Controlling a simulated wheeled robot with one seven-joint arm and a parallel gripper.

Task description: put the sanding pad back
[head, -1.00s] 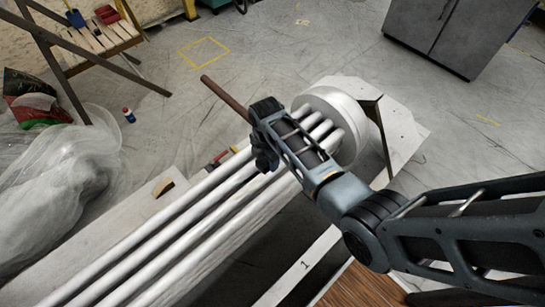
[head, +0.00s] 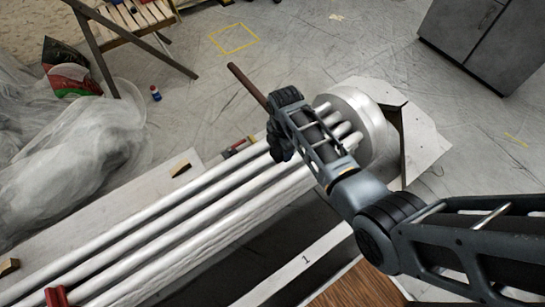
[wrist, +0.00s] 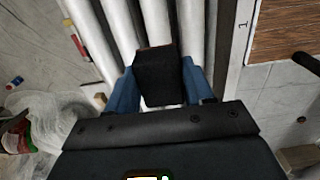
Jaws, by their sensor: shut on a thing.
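My gripper (wrist: 160,84) is in the wrist view with its blue fingers on both sides of a dark block with a reddish-brown far edge, which looks like the sanding pad (wrist: 160,72). It is shut on this block, above the white pipes (wrist: 156,20). In the head view, my gripper (head: 278,148) is a dark shape over the pipes (head: 205,205), near their capped end. The pad is not distinguishable there, hidden by the gripper or arm. I cannot tell whether the pad touches the pipes.
A large white round cap (head: 366,108) is at the pipes' end. A brown rod (head: 245,82) sticks out beyond my gripper. A white board marked 1 (head: 306,258) and a wooden surface (head: 358,288) lie nearer. A wedge (head: 180,168) lies beside the pipes. Open floor (head: 330,50) lies beyond.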

